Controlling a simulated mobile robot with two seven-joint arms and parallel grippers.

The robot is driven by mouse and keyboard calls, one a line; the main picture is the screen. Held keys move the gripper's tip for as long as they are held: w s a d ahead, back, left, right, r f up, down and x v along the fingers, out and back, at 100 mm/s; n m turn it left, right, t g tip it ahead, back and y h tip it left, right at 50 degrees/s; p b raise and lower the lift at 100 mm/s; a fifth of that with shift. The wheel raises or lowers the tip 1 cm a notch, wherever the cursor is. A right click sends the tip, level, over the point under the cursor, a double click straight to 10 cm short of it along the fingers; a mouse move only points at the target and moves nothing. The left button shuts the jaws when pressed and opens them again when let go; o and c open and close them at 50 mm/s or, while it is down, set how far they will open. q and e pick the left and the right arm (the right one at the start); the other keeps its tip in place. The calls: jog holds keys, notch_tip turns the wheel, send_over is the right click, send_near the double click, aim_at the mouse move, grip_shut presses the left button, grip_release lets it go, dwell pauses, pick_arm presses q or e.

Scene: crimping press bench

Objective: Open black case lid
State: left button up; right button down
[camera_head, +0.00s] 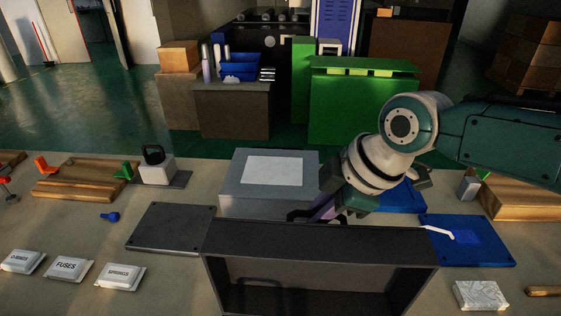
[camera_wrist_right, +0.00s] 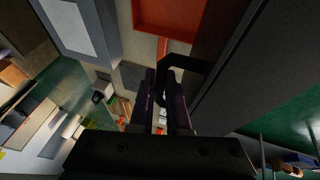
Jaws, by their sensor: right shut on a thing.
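The black case (camera_head: 325,242) stands at the front middle of the bench, its dark top edge across the picture and a recessed, shadowed face towards me. My right gripper (camera_head: 318,213) reaches over its far edge from the right. In the right wrist view its fingers (camera_wrist_right: 168,100) are shut on a black handle (camera_wrist_right: 185,63), beside the long dark side of the case (camera_wrist_right: 240,65). The handle also shows partly in the head view (camera_head: 299,214). How far the lid is open I cannot tell. My left gripper is out of view.
A grey box with a white top sheet (camera_head: 273,171) stands just behind the case. A dark plate (camera_head: 170,228) lies left, a blue plate (camera_head: 490,252) right. Labelled white packs (camera_head: 68,268) lie front left. A red tray (camera_wrist_right: 165,18) shows in the wrist view.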

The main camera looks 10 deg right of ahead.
dwell(0.3)
jog(key=c, duration=1.2)
grip_release()
jog(key=shift+a, duration=0.1)
jog(key=shift+o, duration=0.2)
jog(key=shift+s+d+r+p, duration=0.2)
jog(key=shift+r+p, duration=0.1)
jog(key=shift+r, duration=0.2)
jog(key=p+v, duration=0.1)
jog(key=v, duration=0.7)
jog(key=shift+s+d+r, duration=0.15)
jog(key=shift+r, duration=0.2)
